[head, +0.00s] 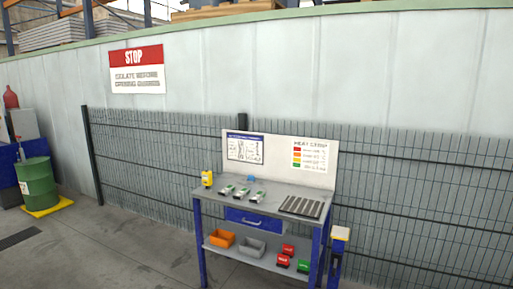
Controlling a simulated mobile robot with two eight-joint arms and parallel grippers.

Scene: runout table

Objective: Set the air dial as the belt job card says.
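A blue-framed sheet (245,149) with printed drawings hangs on the workbench's back board. Its small text is unreadable, and I cannot tell whether it is the belt job card. No air dial can be made out. The workbench (272,200) has a grey top and blue legs and stands against the mesh fence. On its top are a small yellow device (207,178), several small white-and-green items and a dark slatted rack (302,207). Neither of my grippers is in view.
The lower shelf holds an orange bin (222,238), a grey bin (252,246) and red and green boxes. A blue post (337,260) with a yellow-and-white top stands at the bench's right. A green drum (37,181) stands far left. Floor left of the bench is clear.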

